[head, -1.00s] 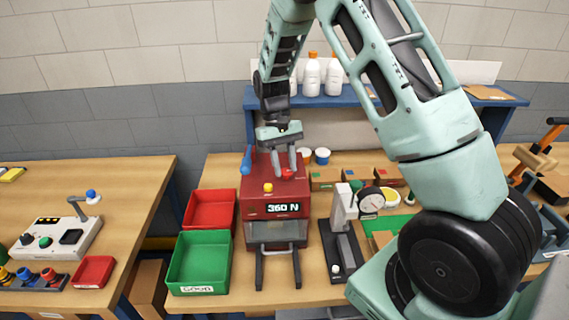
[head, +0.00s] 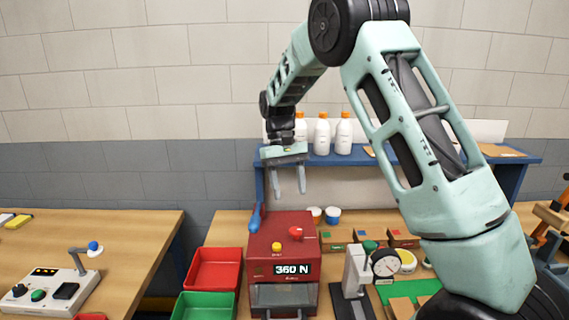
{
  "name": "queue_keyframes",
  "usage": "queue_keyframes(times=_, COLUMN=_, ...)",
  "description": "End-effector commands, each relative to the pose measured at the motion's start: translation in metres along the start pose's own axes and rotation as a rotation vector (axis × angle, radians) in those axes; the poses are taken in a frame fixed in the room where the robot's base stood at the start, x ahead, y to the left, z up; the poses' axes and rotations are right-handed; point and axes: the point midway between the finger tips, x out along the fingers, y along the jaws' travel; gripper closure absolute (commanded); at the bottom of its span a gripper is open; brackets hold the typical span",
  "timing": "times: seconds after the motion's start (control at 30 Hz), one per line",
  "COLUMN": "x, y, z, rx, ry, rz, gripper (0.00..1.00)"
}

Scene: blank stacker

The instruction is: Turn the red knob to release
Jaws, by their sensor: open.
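The red knob (head: 296,232) sits on top of the red machine (head: 262,252), toward its right side, in the head view. A lever with a blue handle (head: 255,216) stands at the machine's left side. My gripper (head: 288,192) points down above the back of the machine, open, with its fingers apart and nothing between them. The fingertips are clear of the knob, higher in the picture and slightly left of it.
A red bin (head: 215,270) and a green bin (head: 207,302) stand left of the machine. A gauge stand (head: 357,275) is to the right. A blue shelf (head: 400,160) with white bottles (head: 322,136) is behind. Another table (head: 110,235) with a control box (head: 45,292) is at left.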

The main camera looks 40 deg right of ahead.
Motion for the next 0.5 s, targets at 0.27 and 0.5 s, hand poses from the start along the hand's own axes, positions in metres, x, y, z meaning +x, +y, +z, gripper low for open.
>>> queue_keyframes(times=0.27, x=-0.057, y=0.0, z=-0.002, rx=0.001, ry=0.005, rz=-0.001, gripper=0.48)
queue_keyframes(times=0.5, x=-0.079, y=0.0, z=-0.001, rx=0.0, ry=0.001, rz=-0.001, gripper=0.48)
